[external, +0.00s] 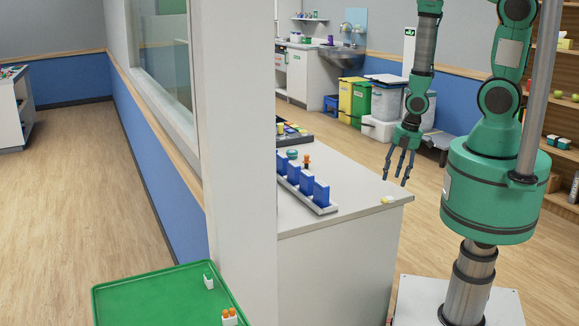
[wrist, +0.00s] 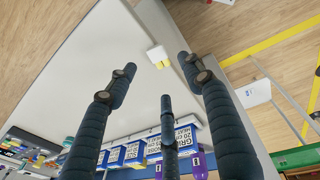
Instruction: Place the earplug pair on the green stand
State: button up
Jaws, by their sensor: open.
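My gripper (external: 399,168) hangs above the right end of the white counter in the external view. Its three dark fingers are spread and empty, and they also show in the wrist view (wrist: 157,80). A small white and yellow piece (external: 387,199) lies on the counter near its right edge, below the fingers; it also shows beyond the fingertips in the wrist view (wrist: 158,56). It may be the earplug pair, but it is too small to be sure. A green tray-like surface (external: 140,298) is at the lower left; I cannot tell whether it is the green stand.
A white holder with orange plugs (external: 229,317) and another small white holder (external: 208,280) are on the green surface. A rack of blue panels (external: 307,187) stands on the counter (external: 350,190). A white pillar (external: 240,160) stands between the counter and the green surface.

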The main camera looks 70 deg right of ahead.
aim_at(388, 198)
jog(key=shift+w+f+b, duration=0.15)
jog(key=shift+f+b, duration=0.05)
jog(key=shift+f, duration=0.65)
jog(key=shift+w+f+b, duration=0.1)
jog(key=shift+f+b, duration=0.05)
jog(key=shift+f, duration=0.7)
jog(key=shift+f, duration=0.1)
jog(key=shift+w+f+b, duration=0.2)
jog(key=shift+f, duration=0.6)
jog(key=shift+w+f+b, duration=0.15)
jog(key=shift+f+b, duration=0.1)
jog(key=shift+f, duration=0.6)
jog(key=shift+w+f+b, duration=0.2)
jog(key=shift+f, duration=0.6)
jog(key=c, duration=0.8)
jog(key=shift+o, duration=0.2)
jog(key=shift+r, duration=0.1)
notch_tip(388, 198, up, 10)
jog(key=p, duration=0.3)
